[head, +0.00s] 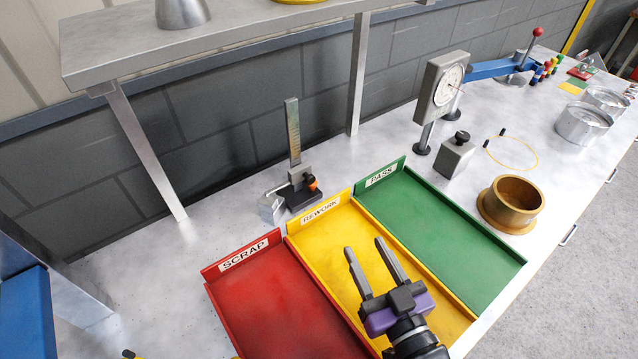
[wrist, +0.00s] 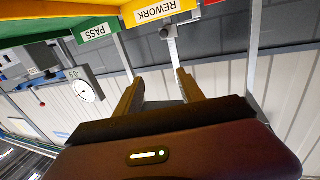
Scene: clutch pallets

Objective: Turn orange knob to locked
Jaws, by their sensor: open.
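The gauge stands upright on the bench behind the red and yellow trays. The knob's turn position is too small to tell. My gripper (head: 364,246) is open and empty over the yellow tray, in front of the gauge and apart from it. In the wrist view, which is upside down, my two fingers (wrist: 160,79) are spread with nothing between them. The gauge's pale column (wrist: 176,58) shows near the right finger; the knob is not clear there.
Red SCRAP (head: 270,310), yellow REWORK (head: 335,232) and green PASS (head: 440,225) trays lie in front of the gauge. A dial gauge (head: 440,88), metal block (head: 455,158) and brass flanged bush (head: 512,202) stand right. A shelf (head: 230,45) hangs above the back.

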